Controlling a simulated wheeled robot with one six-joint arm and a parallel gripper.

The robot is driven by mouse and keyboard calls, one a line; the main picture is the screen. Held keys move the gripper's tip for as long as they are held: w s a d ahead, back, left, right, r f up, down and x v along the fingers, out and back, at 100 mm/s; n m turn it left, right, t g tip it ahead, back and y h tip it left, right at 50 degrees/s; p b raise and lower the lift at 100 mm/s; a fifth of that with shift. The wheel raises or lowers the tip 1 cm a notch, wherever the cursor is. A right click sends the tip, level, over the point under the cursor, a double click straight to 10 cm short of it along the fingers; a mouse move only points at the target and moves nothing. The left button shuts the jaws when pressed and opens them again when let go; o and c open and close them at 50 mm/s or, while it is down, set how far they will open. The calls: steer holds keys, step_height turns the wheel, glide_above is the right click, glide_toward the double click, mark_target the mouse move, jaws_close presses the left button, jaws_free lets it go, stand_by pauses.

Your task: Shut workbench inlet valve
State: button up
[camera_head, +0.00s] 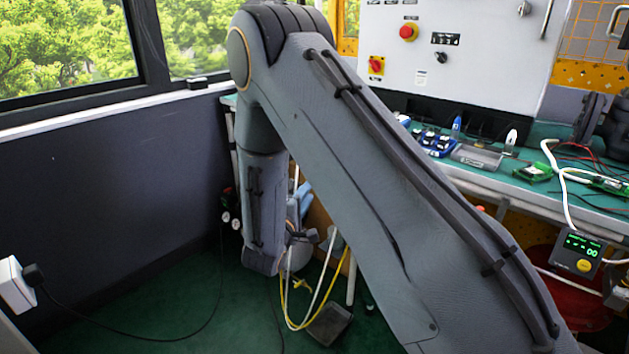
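My arm fills the middle of the view. It rises from the lower right, bends at the upper left and reaches down to below the left end of the workbench (490,182). My gripper cannot be made out; the arm's lower end hides that spot. I cannot pick out the inlet valve for certain. Two small round gauge-like parts (230,220) show left of the arm's lower end, by the wall.
A white control panel (460,55) with a red button (408,32) stands behind the bench. Electronics lie on the bench top. A digital meter (578,254) hangs at its front right. A black cable (150,338) runs over the green floor from a wall socket (15,285). A dark pedal-like block (330,324) lies under the tubes.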

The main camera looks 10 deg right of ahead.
steer(key=x, duration=0.7)
steer(key=shift+w+b, duration=0.3)
steer(key=shift+b, duration=0.05)
steer(key=shift+d, duration=0.1)
jaws_close()
